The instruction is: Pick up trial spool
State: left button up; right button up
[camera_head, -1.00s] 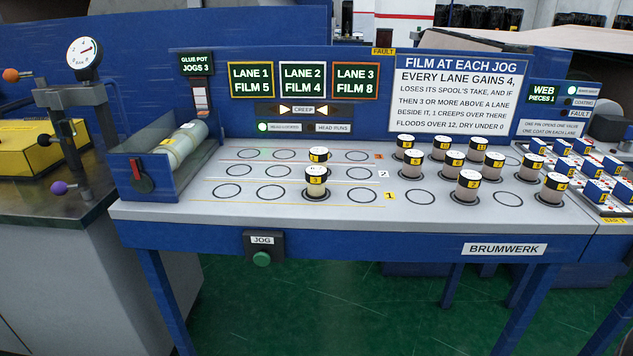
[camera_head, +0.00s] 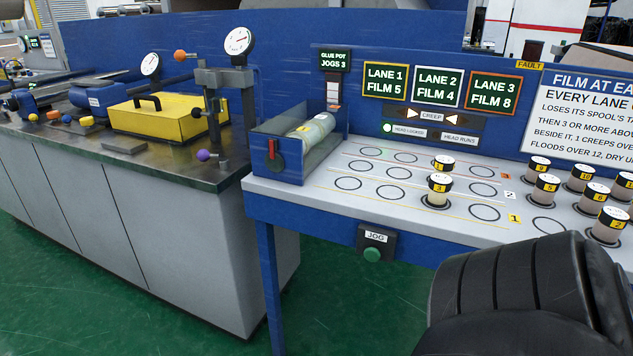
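Several small spools with black-and-yellow numbered bands and white tops stand upright on the white bench. One spool marked 3 (camera_head: 438,192) stands in the front lane, and another marked 1 (camera_head: 443,166) stands behind it. More spools (camera_head: 545,188) stand in a group at the right, partly cut off by the picture edge. No label tells me which is the trial spool. A pale wrapped roll (camera_head: 312,130) lies in the blue trough at the bench's left end. Neither gripper shows; a dark ribbed part, apparently my arm, fills the lower right.
Empty ringed places (camera_head: 348,183) lie left of the spools. A green JOG button (camera_head: 372,254) is on the bench front. Lane displays read film 5, 4 and 8. A grey cabinet (camera_head: 150,235) with a yellow box (camera_head: 157,118) stands left, with green floor in front.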

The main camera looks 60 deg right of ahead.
aim_at(439, 185)
jog(key=u, duration=0.95)
jog(key=k, duration=1.8)
jog(key=z, duration=0.45)
